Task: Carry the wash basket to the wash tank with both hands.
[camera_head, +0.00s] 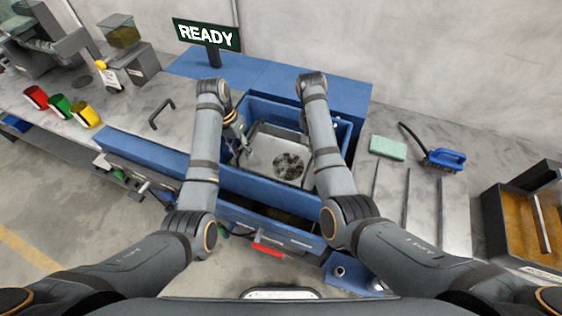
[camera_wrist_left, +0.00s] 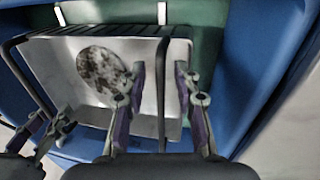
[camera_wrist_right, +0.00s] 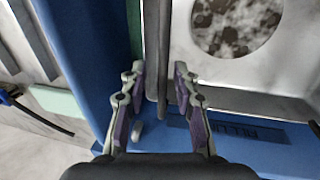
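The wash basket (camera_head: 262,153) is a pale metal tray with black bar handles and a round, dark-speckled patch on its floor. It sits within the blue walls of the tank (camera_head: 230,180), between my arms. My left gripper (camera_wrist_left: 158,82) has its fingers apart on either side of a black handle bar (camera_wrist_left: 162,110). My right gripper (camera_wrist_right: 159,78) has its fingers apart, with the other dark handle bar (camera_wrist_right: 152,45) between them. I see gaps beside both bars. The left gripper (camera_head: 231,117) is partly hidden in the head view; the right fingers are hidden there.
A READY sign (camera_head: 207,34) stands behind the tank. A green sponge (camera_head: 388,147) and blue brush (camera_head: 444,158) lie right of the tank. A brown-filled bin (camera_head: 525,222) stands farther right.

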